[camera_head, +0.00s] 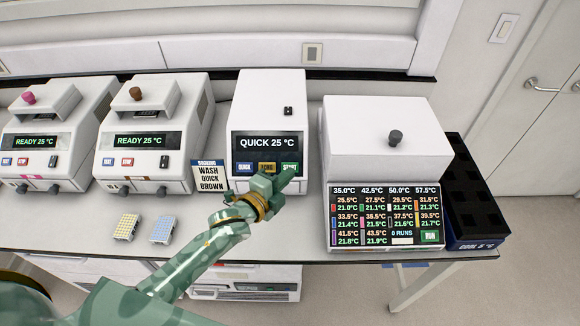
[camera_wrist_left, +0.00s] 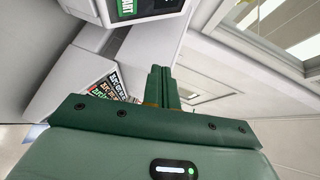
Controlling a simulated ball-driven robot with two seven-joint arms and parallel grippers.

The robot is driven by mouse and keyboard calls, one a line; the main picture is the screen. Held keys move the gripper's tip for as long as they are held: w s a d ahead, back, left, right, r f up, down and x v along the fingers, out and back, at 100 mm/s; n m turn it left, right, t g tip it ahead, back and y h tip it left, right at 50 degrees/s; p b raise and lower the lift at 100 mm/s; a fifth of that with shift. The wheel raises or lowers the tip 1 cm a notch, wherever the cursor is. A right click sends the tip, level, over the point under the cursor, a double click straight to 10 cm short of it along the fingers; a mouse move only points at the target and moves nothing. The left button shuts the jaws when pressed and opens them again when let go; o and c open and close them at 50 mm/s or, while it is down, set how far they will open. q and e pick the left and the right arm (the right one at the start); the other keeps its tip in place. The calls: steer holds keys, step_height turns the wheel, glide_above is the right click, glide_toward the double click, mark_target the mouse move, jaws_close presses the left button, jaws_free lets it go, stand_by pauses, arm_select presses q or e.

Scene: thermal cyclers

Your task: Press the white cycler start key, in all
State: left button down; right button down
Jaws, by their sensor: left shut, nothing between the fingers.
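The white cycler (camera_head: 268,105) stands mid-bench, its dark screen reading QUICK 25 °C. Below the readout are a blue key (camera_head: 244,168), a yellow key (camera_head: 267,167) and the green start key (camera_head: 290,166). In the left wrist view the start key (camera_wrist_left: 126,8) is partly cut off at the top edge. My left gripper (camera_head: 288,178) is shut and empty, its fingertips just in front of and below the start key in the head view. In the left wrist view my shut fingers (camera_wrist_left: 160,72) point toward the cycler side. Contact cannot be told. My right gripper is not in view.
Two READY 25 °C cyclers (camera_head: 150,140) stand left. A sign (camera_head: 211,176) reads WASH QUICK BROWN. Two small well plates (camera_head: 127,227) lie near the front edge. Right are a multi-readout unit (camera_head: 385,150) with a green RUN key and a dark COOL rack (camera_head: 478,243).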

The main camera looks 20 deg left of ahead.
arm_select(q)
steer(key=shift+f, duration=0.1)
steer(key=b, duration=0.7)
glide_toward(296, 163)
steer(key=w+d, duration=0.2)
steer(key=w, duration=0.1)
steer(key=shift+w+f+b, duration=0.1)
steer(key=shift+w+b, duration=0.25)
steer(key=shift+w, duration=0.25)
stand_by(1.0)
steer(key=shift+w+a+f, duration=0.15)
steer(key=shift+w+f, duration=0.15)
